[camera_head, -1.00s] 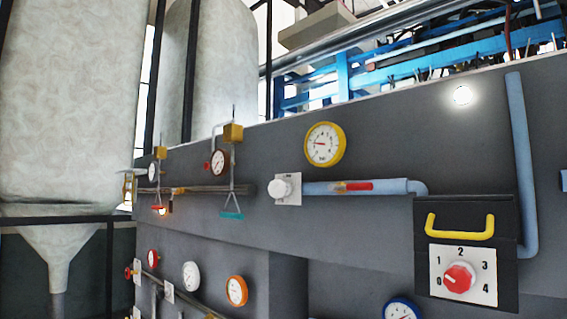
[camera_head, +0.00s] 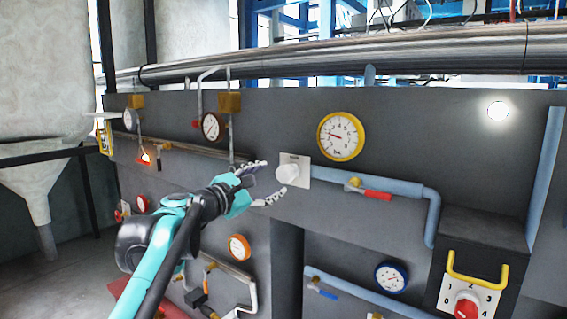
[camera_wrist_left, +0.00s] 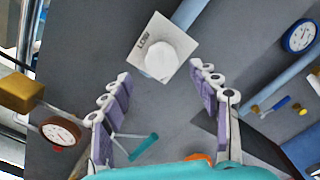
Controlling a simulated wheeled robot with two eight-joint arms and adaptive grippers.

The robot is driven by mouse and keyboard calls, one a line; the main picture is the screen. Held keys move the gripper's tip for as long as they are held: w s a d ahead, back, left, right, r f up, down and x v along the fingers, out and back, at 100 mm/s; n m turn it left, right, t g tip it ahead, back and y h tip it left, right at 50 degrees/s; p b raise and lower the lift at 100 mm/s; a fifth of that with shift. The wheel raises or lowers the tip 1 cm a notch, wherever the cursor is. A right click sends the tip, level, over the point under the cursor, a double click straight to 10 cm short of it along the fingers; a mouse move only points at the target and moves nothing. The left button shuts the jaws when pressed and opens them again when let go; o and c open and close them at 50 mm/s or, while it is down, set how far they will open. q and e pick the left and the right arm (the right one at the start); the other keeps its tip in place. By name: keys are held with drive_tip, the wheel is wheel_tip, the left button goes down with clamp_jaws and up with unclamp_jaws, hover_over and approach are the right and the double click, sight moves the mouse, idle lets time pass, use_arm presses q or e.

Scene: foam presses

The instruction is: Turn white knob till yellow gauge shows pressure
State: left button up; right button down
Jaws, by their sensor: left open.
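The white knob (camera_head: 289,174) sits on a pale square plate on the grey panel, with a blue pipe running right from it. The yellow gauge (camera_head: 341,136) is above and to the right of the knob; its needle points to the left part of the dial. My left gripper (camera_head: 276,178) is open just left of the knob, fingers pointing toward it. In the left wrist view the knob (camera_wrist_left: 160,60) lies ahead of and between the open fingers (camera_wrist_left: 160,85), apart from them. My right gripper is not in view.
A red-handled valve (camera_head: 372,193) is on the blue pipe right of the knob. A black box with a yellow handle (camera_head: 476,270) and red dial (camera_head: 467,306) juts out at lower right. Other gauges, including an orange one (camera_head: 239,247) and a blue one (camera_head: 391,277), are on the panel.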

sight(281, 175)
use_arm(q)
drive_tip(key=p+x, duration=0.1)
drive_tip(key=x, duration=0.5)
drive_tip(key=shift+w+d+f, duration=0.1)
drive_tip(key=shift+w+d, duration=0.05)
drive_tip(key=shift+w, duration=0.1)
drive_tip(key=shift+w+d+p, duration=0.15)
drive_tip(key=shift+d+p, duration=0.05)
drive_tip(key=shift+p, duration=0.1)
drive_tip(key=c, duration=1.2)
